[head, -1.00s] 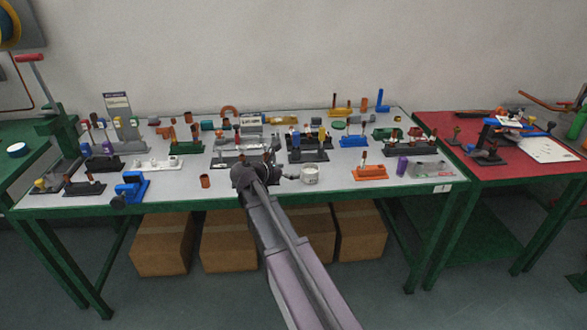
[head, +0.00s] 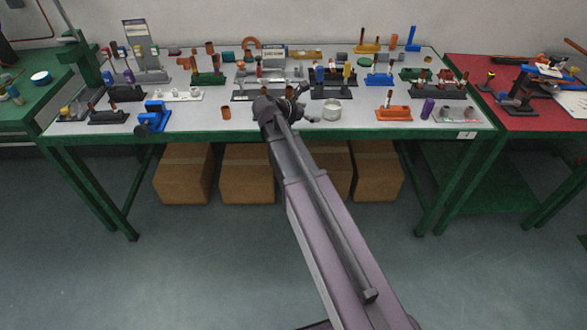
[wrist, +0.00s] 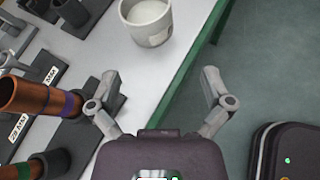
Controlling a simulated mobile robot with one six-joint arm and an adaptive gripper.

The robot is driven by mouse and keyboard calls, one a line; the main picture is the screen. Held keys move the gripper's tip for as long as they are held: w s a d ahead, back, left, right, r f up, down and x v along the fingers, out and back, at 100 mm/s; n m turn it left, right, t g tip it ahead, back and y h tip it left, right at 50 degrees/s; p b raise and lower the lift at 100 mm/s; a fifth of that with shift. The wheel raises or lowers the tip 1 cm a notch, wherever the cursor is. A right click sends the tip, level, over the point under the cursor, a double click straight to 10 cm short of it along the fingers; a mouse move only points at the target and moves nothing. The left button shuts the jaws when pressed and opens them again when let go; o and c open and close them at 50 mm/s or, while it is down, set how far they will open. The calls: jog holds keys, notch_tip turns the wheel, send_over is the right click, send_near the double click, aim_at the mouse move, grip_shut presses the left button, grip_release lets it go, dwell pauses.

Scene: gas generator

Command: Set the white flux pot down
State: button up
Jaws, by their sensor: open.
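The white flux pot (head: 332,110) stands upright on the grey table top near its front edge. In the wrist view the pot (wrist: 153,36) is just beyond my fingertips, with pale grey contents inside its rim. My gripper (wrist: 160,80) is open, its two fingers spread wide with nothing between them. In the head view my gripper (head: 304,110) is low over the table, just left of the pot and apart from it, partly hidden by my arm.
A copper cup (head: 226,113) stands left of my arm. In the wrist view, a copper tube (wrist: 30,98) on a dark block lies close to my left finger. An orange holder (head: 394,114) is right of the pot. The table's green front edge (wrist: 190,60) runs past the pot.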

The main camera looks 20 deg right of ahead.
jog(key=s+a+f+m+g+y, duration=0.2)
jog(key=s+a+f+m+y, duration=0.3)
jog(key=s+m, duration=0.5)
jog(key=s+a+f+m+g+y, duration=0.2)
jog(key=s+a+f+m+y, duration=0.3)
jog(key=s+m, duration=0.5)
jog(key=a+y, duration=0.2)
jog(key=a, duration=0.1)
jog(key=shift+s, duration=0.35)
